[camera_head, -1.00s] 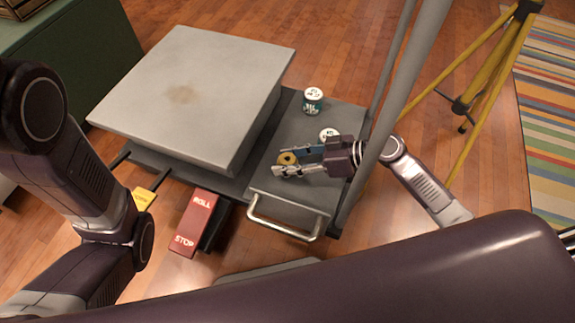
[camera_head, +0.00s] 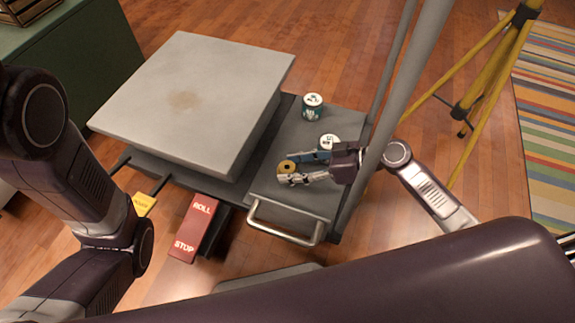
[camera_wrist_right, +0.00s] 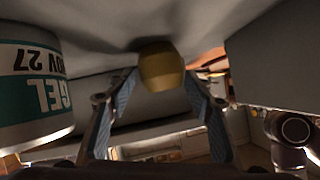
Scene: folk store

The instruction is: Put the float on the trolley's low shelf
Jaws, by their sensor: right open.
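The float, a small yellow-brown ring-like piece (camera_head: 286,166), sits on the dark grey low shelf (camera_head: 290,205) of the trolley, near its front handle. In the right wrist view the float (camera_wrist_right: 162,66) is a rounded yellow-brown block just beyond and between the fingertips. My right gripper (camera_head: 291,169) is open around the float's near side, with its blue-padded fingers apart; it also shows in the right wrist view (camera_wrist_right: 160,90). I cannot tell if a finger touches the float. My left arm shows at the left, but its gripper is out of view.
Two white-and-green cans (camera_head: 312,106) (camera_head: 329,142) stand on the shelf, one close to my right gripper. A broad grey raised plate (camera_head: 200,85) overhangs the shelf's left. A red pedal (camera_head: 194,230) and a metal handle (camera_head: 285,230) stick out in front. A grey post rises at the right.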

